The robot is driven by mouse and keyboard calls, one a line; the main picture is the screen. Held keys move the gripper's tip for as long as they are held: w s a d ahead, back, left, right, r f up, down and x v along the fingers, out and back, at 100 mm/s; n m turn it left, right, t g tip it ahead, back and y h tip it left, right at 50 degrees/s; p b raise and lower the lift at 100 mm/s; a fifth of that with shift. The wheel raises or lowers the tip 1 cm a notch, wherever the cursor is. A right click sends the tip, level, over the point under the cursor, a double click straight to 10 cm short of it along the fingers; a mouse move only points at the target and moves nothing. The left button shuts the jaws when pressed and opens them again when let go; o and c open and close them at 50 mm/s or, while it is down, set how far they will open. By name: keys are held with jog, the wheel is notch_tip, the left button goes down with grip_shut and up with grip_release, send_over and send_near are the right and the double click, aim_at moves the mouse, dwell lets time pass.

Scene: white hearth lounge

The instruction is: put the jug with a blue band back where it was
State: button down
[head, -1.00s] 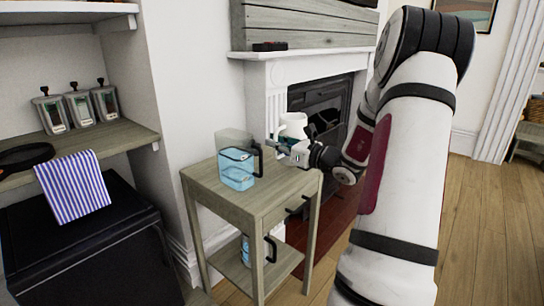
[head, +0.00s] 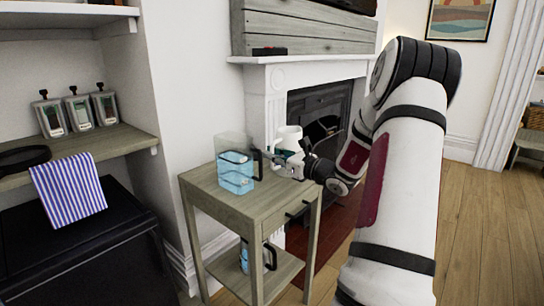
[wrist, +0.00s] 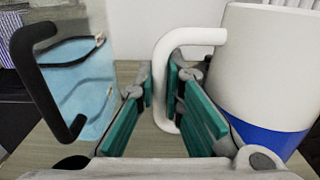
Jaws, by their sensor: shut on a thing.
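The jug with a blue band (wrist: 268,70) is white and stands out large at the right of the wrist view, its blue band low on the body. My gripper (wrist: 172,90) has its green-padded fingers shut around the jug's white handle. In the head view the jug (head: 288,136) is by the far right corner of the small wooden side table (head: 238,204), with my gripper (head: 292,163) in front of it. The fingers hide its lower part there. I cannot tell whether its base touches the tabletop.
A clear jug of blue liquid with a black handle (head: 234,178) stands on the tabletop, close left of my gripper. A similar blue-filled vessel (head: 245,256) is on the lower shelf. The fireplace (head: 318,120) is behind. The tabletop's front is clear.

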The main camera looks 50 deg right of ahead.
jog(key=c, duration=1.7)
grip_release()
jog(key=shift+r, duration=0.15)
jog(key=s+p, duration=0.3)
jog(key=s, duration=0.9)
jog(key=shift+d, duration=0.15)
